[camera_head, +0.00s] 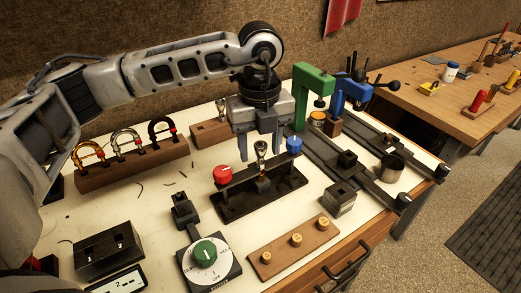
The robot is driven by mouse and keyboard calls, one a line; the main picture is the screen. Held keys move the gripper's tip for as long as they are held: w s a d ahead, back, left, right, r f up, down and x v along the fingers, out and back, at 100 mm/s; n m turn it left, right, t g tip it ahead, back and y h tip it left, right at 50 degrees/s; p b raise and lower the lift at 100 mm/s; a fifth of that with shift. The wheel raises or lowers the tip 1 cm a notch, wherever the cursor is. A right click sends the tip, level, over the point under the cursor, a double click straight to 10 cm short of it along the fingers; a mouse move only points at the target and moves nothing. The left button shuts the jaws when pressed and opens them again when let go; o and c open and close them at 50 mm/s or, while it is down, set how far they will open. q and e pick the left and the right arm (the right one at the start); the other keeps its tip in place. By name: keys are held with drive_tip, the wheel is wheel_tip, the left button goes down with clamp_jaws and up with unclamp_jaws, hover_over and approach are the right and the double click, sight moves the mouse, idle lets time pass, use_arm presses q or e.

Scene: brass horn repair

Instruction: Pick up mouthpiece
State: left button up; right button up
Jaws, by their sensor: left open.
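The mouthpiece (261,152), a small silvery cup-shaped piece, stands upright in the middle of a black fixture (262,195) on the bench. A red knob (222,174) and a blue knob (294,145) flank it on the fixture. My left gripper (260,155) points down from above with its fingers apart, one on each side of the mouthpiece in the picture. It is open, and I cannot tell whether either finger touches the mouthpiece. My right gripper does not show.
A green press (312,90) and a blue press (352,92) stand close behind on the right. A wooden rack (133,167) with curved tubes stands left. A dial box (207,262) and a wooden strip with brass pieces (294,243) lie in front. Some white bench top is clear at left.

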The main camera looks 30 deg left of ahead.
use_arm(q)
drive_tip(key=shift+f, duration=0.95)
drive_tip(key=shift+c, duration=0.2)
clamp_jaws()
drive_tip(key=shift+r, duration=0.1)
